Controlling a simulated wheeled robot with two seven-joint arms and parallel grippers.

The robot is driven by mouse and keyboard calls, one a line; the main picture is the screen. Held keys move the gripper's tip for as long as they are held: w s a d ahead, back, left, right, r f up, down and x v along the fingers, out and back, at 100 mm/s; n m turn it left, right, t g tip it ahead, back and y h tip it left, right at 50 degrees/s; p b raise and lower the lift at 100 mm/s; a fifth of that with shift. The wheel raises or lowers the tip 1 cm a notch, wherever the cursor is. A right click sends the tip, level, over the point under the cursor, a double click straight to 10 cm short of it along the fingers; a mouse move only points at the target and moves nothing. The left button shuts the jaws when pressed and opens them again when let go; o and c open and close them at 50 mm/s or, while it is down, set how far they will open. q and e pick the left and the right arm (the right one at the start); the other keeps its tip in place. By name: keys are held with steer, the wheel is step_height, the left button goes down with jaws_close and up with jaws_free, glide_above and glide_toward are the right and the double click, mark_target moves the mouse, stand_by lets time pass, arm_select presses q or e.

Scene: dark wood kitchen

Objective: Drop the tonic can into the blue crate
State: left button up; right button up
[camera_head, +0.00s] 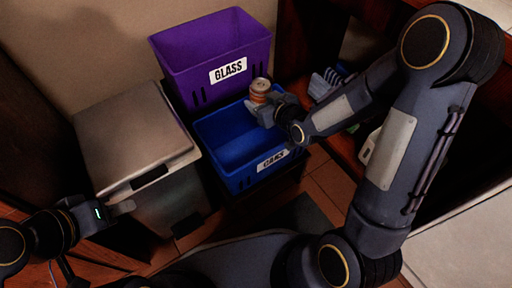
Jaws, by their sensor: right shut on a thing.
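The tonic can (260,88), orange-brown with a pale top, is upright in the jaws of my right gripper (262,103). That gripper is shut on the can. Both are over the back right part of the blue crate (222,146), whose front label seems to read "CANS". The can's lower part is hidden by the gripper. My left gripper (122,208) is at the lower left, in front of the metal bin and away from the crate; its fingers are too small and dark to tell open from shut.
A purple crate (190,60) labelled "GLASS" stands behind the blue crate. A grey metal bin (135,135) with a lid stands at its left. A wooden shelf with several items (328,85) is at the right, near my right arm. The visible inside of the blue crate looks empty.

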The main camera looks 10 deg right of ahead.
steer(key=shift+f+b, duration=1.65)
steer(key=shift+f, duration=1.25)
steer(key=o, duration=1.1)
steer(key=shift+s+r, duration=0.1)
steer(key=p+v, duration=0.2)
steer(key=v, duration=0.5)
steer(key=shift+s, duration=0.3)
steer(key=shift+d+r, duration=0.1)
steer(key=shift+r, duration=0.05)
